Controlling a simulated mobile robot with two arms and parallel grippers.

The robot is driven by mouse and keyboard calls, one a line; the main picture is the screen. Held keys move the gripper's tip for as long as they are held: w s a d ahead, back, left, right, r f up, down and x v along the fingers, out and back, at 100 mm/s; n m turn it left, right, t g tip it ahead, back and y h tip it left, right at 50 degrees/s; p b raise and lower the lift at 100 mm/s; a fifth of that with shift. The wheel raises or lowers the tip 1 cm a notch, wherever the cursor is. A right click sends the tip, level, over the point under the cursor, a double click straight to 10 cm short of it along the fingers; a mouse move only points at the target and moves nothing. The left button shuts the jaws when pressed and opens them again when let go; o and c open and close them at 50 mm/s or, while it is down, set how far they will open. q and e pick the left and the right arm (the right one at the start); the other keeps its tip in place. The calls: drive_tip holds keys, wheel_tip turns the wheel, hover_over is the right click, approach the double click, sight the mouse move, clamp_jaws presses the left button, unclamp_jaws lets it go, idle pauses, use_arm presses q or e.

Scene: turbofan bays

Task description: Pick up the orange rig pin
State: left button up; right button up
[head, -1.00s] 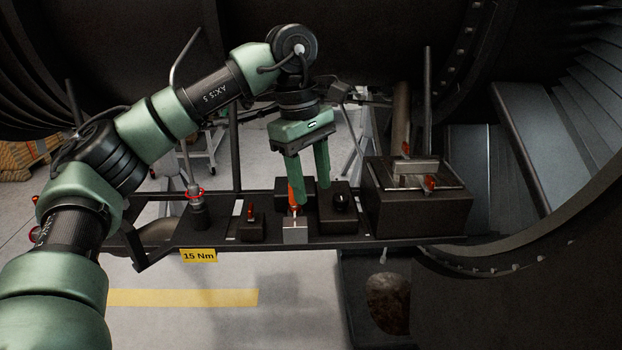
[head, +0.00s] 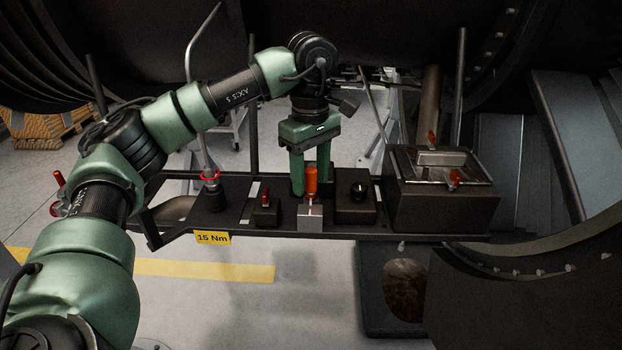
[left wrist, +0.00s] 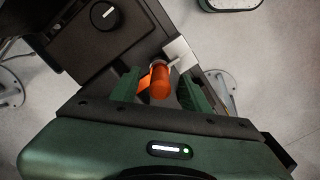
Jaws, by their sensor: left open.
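The orange rig pin (head: 311,182) stands upright in a light metal block (head: 310,217) on the dark tray shelf. In the left wrist view the pin (left wrist: 160,82) lies between the two open fingers (left wrist: 158,90), with a gap on each side. The pale block (left wrist: 181,54) shows just beyond it. No contact between fingers and pin is visible. My right gripper is in neither view.
A black block with a round knob (head: 357,190) stands right of the pin. A small block with a red lever (head: 266,208) is to its left. A large dark box (head: 442,205) with red clamps is further right. A yellow 15 Nm label (head: 212,238) hangs at the front edge.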

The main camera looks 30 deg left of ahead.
use_arm(q)
drive_tip(key=shift+s, duration=0.1)
drive_tip(key=shift+c, duration=1)
drive_tip(key=c, duration=0.6)
clamp_jaws()
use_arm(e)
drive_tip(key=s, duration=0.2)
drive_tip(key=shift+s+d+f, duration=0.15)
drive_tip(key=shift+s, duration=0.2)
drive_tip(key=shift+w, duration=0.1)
